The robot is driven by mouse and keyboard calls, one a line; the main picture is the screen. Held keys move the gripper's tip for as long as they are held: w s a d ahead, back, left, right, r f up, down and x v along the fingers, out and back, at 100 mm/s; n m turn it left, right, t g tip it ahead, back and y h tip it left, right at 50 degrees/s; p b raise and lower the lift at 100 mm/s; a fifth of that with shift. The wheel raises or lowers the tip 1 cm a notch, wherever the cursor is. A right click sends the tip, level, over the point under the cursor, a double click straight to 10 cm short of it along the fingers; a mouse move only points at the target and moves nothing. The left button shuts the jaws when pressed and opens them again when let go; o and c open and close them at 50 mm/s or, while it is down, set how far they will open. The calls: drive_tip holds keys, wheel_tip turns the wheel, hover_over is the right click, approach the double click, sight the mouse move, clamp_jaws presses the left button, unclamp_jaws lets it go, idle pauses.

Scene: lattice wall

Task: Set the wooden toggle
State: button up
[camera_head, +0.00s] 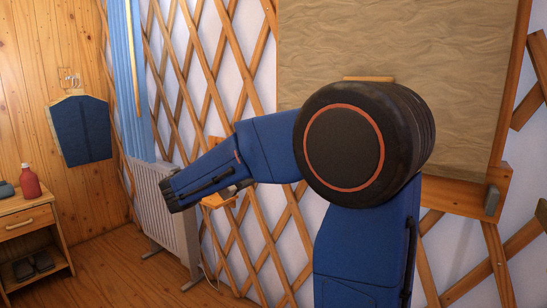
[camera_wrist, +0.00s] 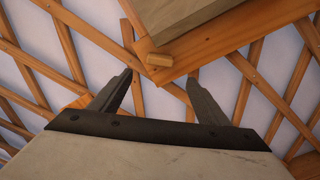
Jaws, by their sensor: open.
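A small pale wooden block, which looks like the toggle (camera_wrist: 158,60), sits at the lower corner of a wooden frame in the wrist view. It lies slightly tilted, close to the frame's edge. My gripper (camera_wrist: 160,80) is open, with one finger on each side below the block. The block appears just beyond and between the fingertips, and I see no contact. In the head view my blue arm reaches left, and its black joint covers part of the panel's lower left. I cannot make out the toggle there.
A large wood-framed panel (camera_head: 410,45) hangs on the lattice wall (camera_head: 185,60). A small wooden bar (camera_head: 368,79) shows on it above my arm. A white radiator (camera_head: 165,205) and a bedside cabinet (camera_head: 30,225) with a red bottle (camera_head: 29,183) stand left. Floor between them is clear.

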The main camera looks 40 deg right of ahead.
drive_tip(key=x, duration=1.4)
drive_tip(key=shift+w+d, duration=0.15)
drive_tip(key=shift+d, duration=0.05)
drive_tip(key=c, duration=1.1)
